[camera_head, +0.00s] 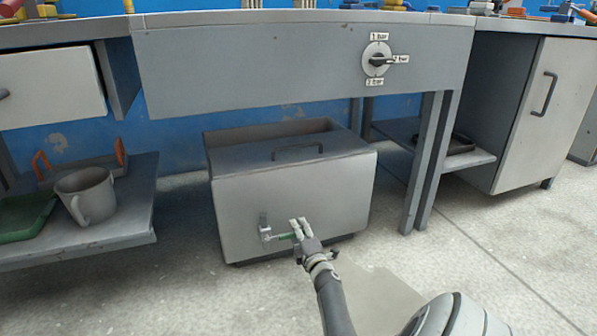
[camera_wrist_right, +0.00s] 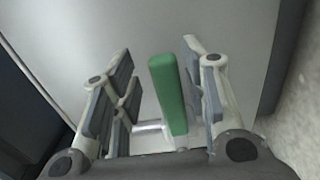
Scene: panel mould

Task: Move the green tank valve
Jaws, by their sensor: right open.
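The green tank valve handle (camera_head: 286,236) sticks out to the right from a metal fitting (camera_head: 265,232) low on the front of the grey tank (camera_head: 290,190). My right gripper (camera_head: 299,226) is at the handle's right end, in front of the tank. In the right wrist view the green handle (camera_wrist_right: 168,95) stands between the open fingers of my right gripper (camera_wrist_right: 158,90), closer to the right-hand finger. Whether a finger touches it I cannot tell. My left gripper is not in view.
A workbench (camera_head: 250,60) with a pressure dial (camera_head: 377,60) stands above and behind the tank. At left a low shelf (camera_head: 130,225) holds a grey mug (camera_head: 88,193) and a green tray (camera_head: 25,214). The floor right of the tank is clear.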

